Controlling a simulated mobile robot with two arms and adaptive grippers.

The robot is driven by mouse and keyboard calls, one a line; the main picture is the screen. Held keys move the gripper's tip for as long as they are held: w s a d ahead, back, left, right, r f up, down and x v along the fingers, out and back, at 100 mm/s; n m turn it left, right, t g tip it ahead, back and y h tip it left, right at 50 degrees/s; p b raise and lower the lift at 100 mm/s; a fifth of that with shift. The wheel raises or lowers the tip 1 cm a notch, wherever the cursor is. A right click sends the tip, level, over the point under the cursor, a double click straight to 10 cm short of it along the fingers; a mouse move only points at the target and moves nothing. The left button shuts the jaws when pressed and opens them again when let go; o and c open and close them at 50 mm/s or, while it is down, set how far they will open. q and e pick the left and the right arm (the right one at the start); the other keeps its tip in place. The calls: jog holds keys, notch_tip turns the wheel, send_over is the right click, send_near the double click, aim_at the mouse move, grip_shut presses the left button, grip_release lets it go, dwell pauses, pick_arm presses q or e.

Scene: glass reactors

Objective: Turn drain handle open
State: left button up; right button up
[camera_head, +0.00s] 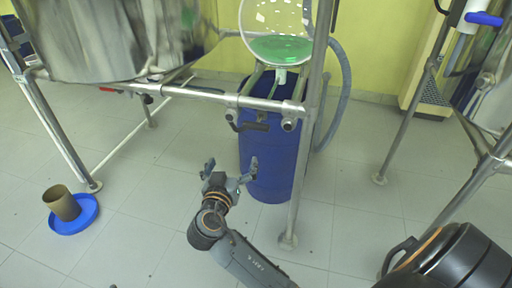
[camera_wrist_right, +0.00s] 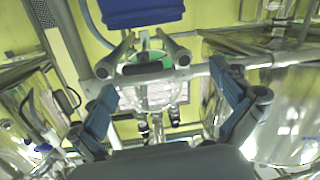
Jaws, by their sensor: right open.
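A black lever handle (camera_head: 250,126) sits at the steel frame's rail, below a round glass vessel (camera_head: 282,48) with green liquid. It is the handle nearest my gripper; whether it is the drain handle I cannot tell for certain. My right gripper (camera_head: 231,166) is open and empty, below the lever and apart from it, in front of the blue barrel. In the right wrist view its two fingers (camera_wrist_right: 168,88) stand wide apart, with the glass vessel (camera_wrist_right: 150,68) and rail behind them. My left gripper is not in view.
A blue barrel (camera_head: 268,170) stands under the glass vessel. A steel frame leg (camera_head: 303,180) is right of it, with a grey hose (camera_head: 346,90) behind. A large steel vessel (camera_head: 120,40) hangs at left. A brown cup (camera_head: 62,204) stands on a blue dish (camera_head: 82,222).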

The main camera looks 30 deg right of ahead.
aim_at(255, 126)
notch_tip(255, 126, up, 4)
jog(key=s+d+m+h+b, duration=0.2)
jog(key=m, duration=0.1)
jog(key=x, duration=1.2)
jog(key=shift+f+b, duration=0.15)
jog(key=shift+b, duration=0.15)
jog(key=shift+w+d, duration=0.35)
jog(key=shift+d, duration=0.1)
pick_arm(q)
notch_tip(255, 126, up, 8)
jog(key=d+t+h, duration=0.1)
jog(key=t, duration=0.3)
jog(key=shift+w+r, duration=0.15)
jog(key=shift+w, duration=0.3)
pick_arm(e)
jog(key=c, duration=1.1)
